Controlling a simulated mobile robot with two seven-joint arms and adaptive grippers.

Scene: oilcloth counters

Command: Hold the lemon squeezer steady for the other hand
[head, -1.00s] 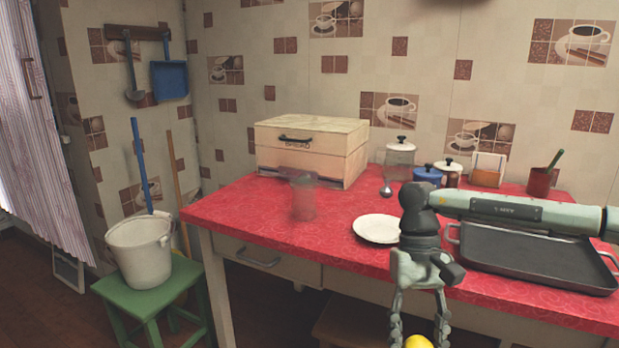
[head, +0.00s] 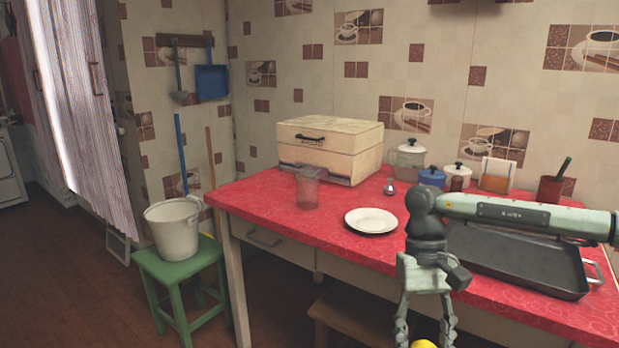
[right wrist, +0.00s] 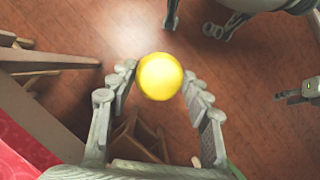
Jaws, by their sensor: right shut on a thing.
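My right gripper (head: 425,335) hangs at the bottom of the head view, in front of the table's front edge. It is shut on a smooth, round yellow thing (head: 424,344), which I take to be the lemon squeezer. The lower part of it is cut off by the frame there. In the right wrist view, the yellow thing (right wrist: 160,76) sits between the fingertips of the right gripper (right wrist: 158,88), with the floor far below. Only its rounded yellow end shows, so its full shape is hidden. I cannot make out my left gripper in either view.
The red-covered table (head: 270,215) carries a bread box (head: 330,150), a clear glass (head: 307,188), a white plate (head: 371,220), a dark tray (head: 520,262) and several jars. A wooden stool (head: 350,318) stands below. A green stool (head: 180,272) with a bucket (head: 175,229) stands left, on open floor.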

